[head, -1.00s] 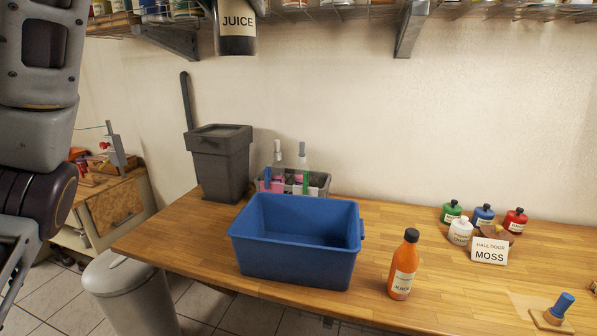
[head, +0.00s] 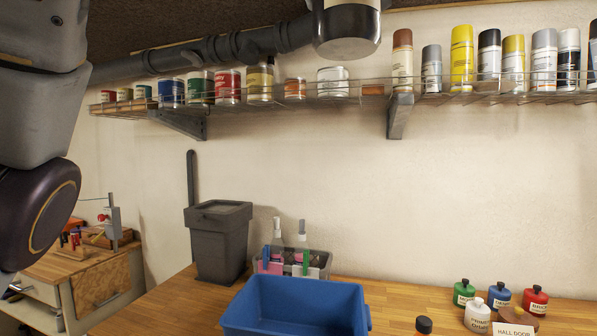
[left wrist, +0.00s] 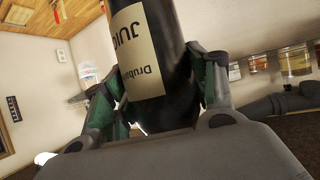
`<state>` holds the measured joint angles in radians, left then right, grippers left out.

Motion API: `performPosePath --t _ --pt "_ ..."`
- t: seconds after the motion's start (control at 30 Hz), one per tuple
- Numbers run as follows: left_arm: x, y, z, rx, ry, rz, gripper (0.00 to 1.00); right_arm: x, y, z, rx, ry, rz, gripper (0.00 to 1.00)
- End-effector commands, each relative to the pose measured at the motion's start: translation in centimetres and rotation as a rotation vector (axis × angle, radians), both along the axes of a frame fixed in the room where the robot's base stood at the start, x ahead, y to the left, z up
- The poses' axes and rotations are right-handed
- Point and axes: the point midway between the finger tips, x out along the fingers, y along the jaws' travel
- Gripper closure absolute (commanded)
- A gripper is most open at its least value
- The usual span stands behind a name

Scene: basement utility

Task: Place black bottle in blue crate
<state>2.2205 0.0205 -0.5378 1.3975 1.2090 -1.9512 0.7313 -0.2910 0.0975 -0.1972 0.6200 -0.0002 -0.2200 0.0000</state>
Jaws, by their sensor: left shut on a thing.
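The black bottle (head: 346,38) hangs upright at the top edge of the head view, with only its dark base and a strip of cream label showing. It is high above and a little right of the blue crate (head: 293,322), apart from it. In the left wrist view the same bottle (left wrist: 178,30) shows its cream "JUICE" label. My left gripper (left wrist: 158,85) is shut on it, green-sided fingers on both sides. The crate stands on the wooden bench; its front is cut off by the lower edge. My right gripper is not in view.
A wire shelf (head: 345,100) with cans and spray bottles runs behind, under a grey pipe (head: 215,48). A grey bin (head: 219,245) and a caddy (head: 320,262) stand behind the crate. Small bottles (head: 500,300) and an orange bottle's black cap (head: 424,325) are at right.

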Motion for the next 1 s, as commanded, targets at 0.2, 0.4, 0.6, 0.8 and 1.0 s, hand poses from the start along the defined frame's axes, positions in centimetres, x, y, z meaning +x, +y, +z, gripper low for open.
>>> performPosePath --t 0.2,0.4,0.6,0.8,1.0 --pt "-4.9 -4.9 -0.1 0.001 -0.002 -0.121 0.80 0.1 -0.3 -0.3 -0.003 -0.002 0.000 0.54" --pt "-8.5 -9.5 -1.3 0.001 -0.002 -0.226 0.80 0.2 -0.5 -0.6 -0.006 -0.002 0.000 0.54" --pt "-10.2 -13.7 -3.8 0.000 -0.002 -0.297 0.80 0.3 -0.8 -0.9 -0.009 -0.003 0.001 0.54" --pt "-9.3 -15.9 -6.1 0.000 -0.001 -0.298 0.80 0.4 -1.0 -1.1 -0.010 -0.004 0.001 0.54" --pt "-7.2 -16.8 -8.0 -0.001 -0.002 -0.260 0.80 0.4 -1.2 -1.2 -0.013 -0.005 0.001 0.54"
